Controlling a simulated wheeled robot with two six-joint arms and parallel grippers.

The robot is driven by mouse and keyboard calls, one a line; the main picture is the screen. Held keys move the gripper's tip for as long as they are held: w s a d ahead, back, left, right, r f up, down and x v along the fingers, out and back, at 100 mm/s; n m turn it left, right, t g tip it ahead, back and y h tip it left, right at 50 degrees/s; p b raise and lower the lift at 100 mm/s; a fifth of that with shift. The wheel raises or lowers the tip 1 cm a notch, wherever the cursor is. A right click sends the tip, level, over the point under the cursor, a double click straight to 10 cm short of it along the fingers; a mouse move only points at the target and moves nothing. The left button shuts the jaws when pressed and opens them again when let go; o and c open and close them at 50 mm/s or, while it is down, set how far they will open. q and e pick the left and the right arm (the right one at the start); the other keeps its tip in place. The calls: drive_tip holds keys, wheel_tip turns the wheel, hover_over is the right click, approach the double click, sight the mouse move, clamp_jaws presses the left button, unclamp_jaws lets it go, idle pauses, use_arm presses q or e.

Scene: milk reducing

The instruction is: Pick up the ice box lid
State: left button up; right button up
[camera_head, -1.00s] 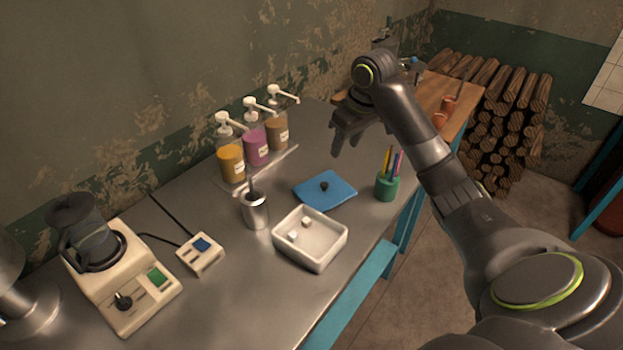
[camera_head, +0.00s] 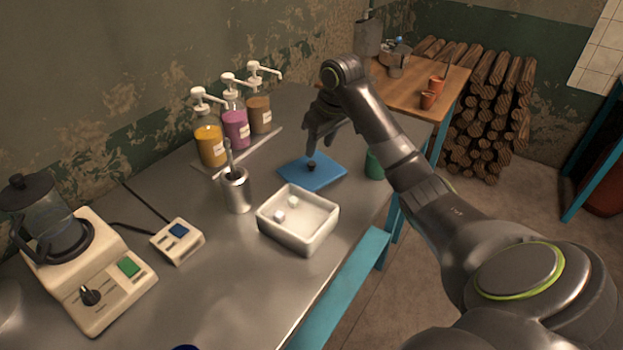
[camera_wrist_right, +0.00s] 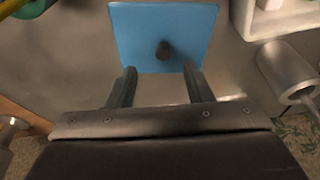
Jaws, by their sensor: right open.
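The blue ice box lid (camera_head: 318,176) lies flat on the metal table, with a dark round knob (camera_head: 311,166) on top. In the right wrist view the lid (camera_wrist_right: 135,35) is just beyond my fingers and its knob (camera_wrist_right: 165,52) stands between the lines of the two fingers. My right gripper (camera_head: 320,145) is open and empty, above the far edge of the lid; its fingers (camera_wrist_right: 158,80) are apart in the wrist view. The white ice box (camera_head: 290,240) stands open nearer to me, with white cubes in it. My left gripper is not in view.
A metal cup (camera_head: 238,192) with a tool stands left of the lid. A green pen cup (camera_head: 374,166), partly hidden by my right arm, is close on the right. Pump bottles (camera_head: 236,128) line the wall. A blender (camera_head: 75,260) stands at the left.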

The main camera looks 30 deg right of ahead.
sight(312, 163)
drive_tip(key=x, duration=0.6)
drive_tip(key=shift+w+a+f, duration=0.15)
drive_tip(key=shift+a+f, duration=0.15)
clamp_jaws()
